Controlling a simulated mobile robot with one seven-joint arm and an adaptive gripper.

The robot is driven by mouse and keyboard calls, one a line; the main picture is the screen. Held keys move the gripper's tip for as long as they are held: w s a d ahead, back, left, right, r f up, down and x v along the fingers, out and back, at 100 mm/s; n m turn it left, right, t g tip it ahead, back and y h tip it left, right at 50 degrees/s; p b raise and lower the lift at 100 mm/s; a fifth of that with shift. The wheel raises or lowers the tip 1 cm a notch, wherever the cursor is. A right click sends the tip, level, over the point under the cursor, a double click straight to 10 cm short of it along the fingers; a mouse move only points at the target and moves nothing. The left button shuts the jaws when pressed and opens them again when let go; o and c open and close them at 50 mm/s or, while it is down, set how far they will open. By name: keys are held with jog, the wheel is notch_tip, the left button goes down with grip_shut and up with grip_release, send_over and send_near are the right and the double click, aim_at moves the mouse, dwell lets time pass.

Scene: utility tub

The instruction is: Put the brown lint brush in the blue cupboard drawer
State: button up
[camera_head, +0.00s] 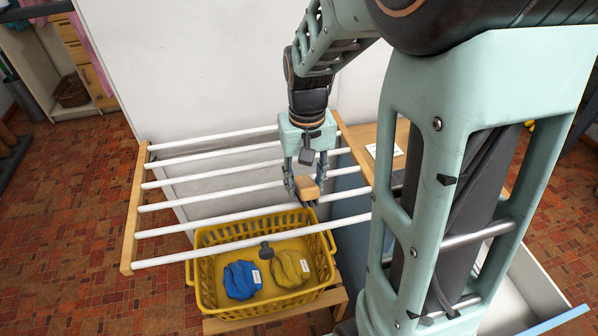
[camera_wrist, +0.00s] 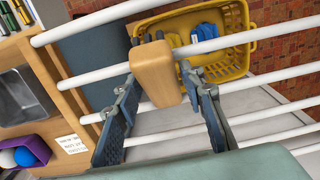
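The brown lint brush (camera_head: 307,188) is a small tan-brown block between the fingertips of my gripper (camera_head: 305,186), above the yellow basket's back rim. In the wrist view the lint brush (camera_wrist: 157,73) is between both fingers, which appear closed against its sides. White rods show close around it; I cannot tell whether it touches one. The blue cupboard (camera_head: 348,205) has a wooden top and stands right of the rods, partly hidden by my arm. An open drawer with a white inside (camera_head: 520,285) and blue front (camera_head: 560,322) sticks out at the lower right.
A rack of white rods (camera_head: 215,203) crosses the space around my gripper. Below, a yellow basket (camera_head: 212,235) holds a blue bundle (camera_head: 241,281) and a yellow bundle (camera_head: 290,269).

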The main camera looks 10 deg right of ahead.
grip_shut()
jog(key=shift+r, duration=0.15)
